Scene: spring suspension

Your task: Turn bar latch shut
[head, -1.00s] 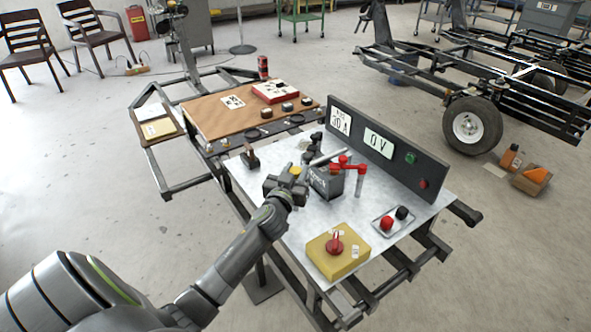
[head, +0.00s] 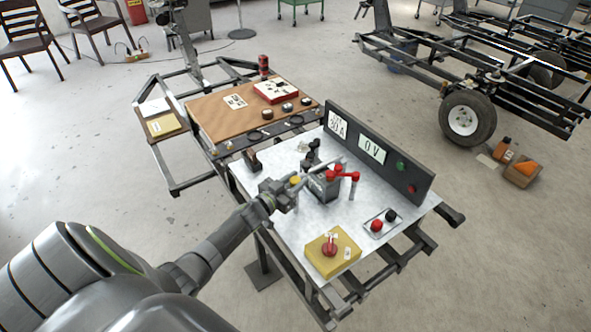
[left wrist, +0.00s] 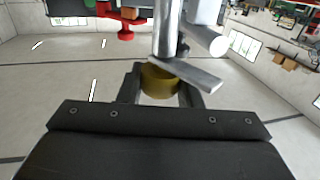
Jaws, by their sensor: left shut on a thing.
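A silver bar (head: 332,168) lies slanted over a dark box (head: 323,187) on the metal-topped bench. In the left wrist view, a flat silver bar end (left wrist: 185,76) sits below a silver post, close to a yellow-brass round knob (left wrist: 160,82). My left gripper (head: 290,188) is at the left side of the dark box. It is shut on the yellow knob, which shows between its fingers. How the knob joins the bar cannot be made out. My right gripper is not in view.
A red lever (head: 340,175) stands by the dark box. A yellow box with a red knob (head: 329,250) is at the bench front. A grey panel (head: 378,155) stands along the back edge. A tray (head: 383,223) holds red and black knobs.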

